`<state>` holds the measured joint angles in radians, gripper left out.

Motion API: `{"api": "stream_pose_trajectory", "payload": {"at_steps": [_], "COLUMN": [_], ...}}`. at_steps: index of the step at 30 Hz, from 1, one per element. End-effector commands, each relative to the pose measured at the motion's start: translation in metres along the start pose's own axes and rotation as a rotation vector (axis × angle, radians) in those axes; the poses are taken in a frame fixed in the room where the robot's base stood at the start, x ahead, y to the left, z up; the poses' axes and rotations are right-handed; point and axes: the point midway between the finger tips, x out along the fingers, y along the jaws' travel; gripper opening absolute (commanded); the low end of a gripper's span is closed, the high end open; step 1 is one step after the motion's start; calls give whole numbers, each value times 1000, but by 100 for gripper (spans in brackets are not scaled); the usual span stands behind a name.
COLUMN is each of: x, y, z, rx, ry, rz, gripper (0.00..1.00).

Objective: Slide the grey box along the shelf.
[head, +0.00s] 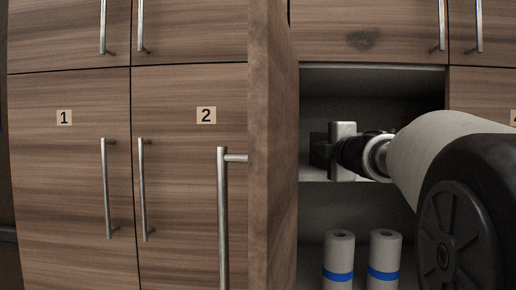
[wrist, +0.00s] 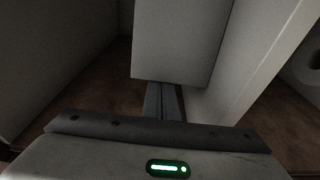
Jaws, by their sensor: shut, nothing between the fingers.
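The grey box (wrist: 182,40) shows in the wrist view as a plain pale block at the top middle. My gripper (wrist: 163,94) is shut and empty, with its fingers together at the box's lower edge in that view. The tips are at or very close to the box; I cannot tell if they touch. In the head view my gripper (head: 343,152) reaches into the open cabinet, just above the shelf (head: 312,174). A dark block (head: 319,151) shows just left of the gripper there, partly hidden; I cannot tell for sure that it is the box.
The open cabinet door (head: 271,150) stands edge-on left of the opening. Two pale rolls with blue bands (head: 339,262) (head: 384,260) stand below the shelf. Closed wooden doors marked 1 (head: 64,117) and 2 (head: 206,115) are at the left. My arm hides the shelf's right part.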

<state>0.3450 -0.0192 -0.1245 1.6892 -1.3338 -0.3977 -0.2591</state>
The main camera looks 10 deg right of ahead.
Motion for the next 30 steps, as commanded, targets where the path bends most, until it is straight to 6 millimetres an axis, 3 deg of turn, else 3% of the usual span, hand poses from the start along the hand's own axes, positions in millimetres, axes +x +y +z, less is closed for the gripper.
{"api": "stream_pose_trajectory", "payload": {"at_steps": [30], "x": [-10], "y": [0], "z": [51], "rx": [1], "ry": [-2], "rz": [-1], "gripper": [0]}}
